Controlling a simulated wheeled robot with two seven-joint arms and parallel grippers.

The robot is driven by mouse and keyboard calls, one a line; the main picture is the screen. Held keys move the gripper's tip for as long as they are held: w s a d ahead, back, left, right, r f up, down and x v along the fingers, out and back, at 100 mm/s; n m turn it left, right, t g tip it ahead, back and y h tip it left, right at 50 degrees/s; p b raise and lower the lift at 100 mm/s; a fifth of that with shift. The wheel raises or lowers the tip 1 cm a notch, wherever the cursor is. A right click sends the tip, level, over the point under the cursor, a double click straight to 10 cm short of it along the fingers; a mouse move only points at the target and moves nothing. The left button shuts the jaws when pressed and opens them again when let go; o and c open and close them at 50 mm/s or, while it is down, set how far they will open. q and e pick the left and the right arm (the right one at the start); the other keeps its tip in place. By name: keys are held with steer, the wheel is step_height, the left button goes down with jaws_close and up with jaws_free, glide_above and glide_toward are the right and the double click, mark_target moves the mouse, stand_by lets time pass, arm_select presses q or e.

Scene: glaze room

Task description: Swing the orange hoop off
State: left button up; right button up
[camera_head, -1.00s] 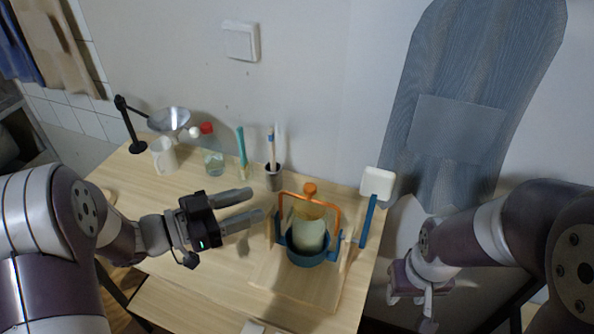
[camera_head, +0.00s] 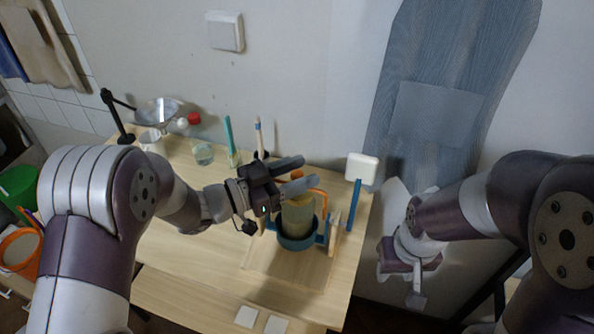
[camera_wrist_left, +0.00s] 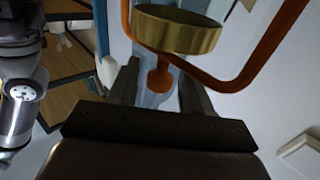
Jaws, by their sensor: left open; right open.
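The orange hoop (camera_head: 323,197) arches over a jar (camera_head: 297,215) standing in a blue ring holder (camera_head: 296,243); my left gripper hides much of the hoop in the head view. The hoop's bar also crosses the left wrist view (camera_wrist_left: 232,86), beside a brass-coloured disc (camera_wrist_left: 178,32). My left gripper (camera_head: 309,171) is open at the hoop's top. In the left wrist view the hoop's orange knob (camera_wrist_left: 160,79) shows between the two fingers; I cannot tell whether they touch it. My right gripper (camera_head: 415,286) hangs open and empty right of the table.
A brush cup, a glass (camera_head: 203,154), a white mug (camera_head: 152,141) and a metal bowl (camera_head: 157,110) stand along the back.

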arm_select(q)
jaws_close()
steer(key=shift+r, duration=0.1)
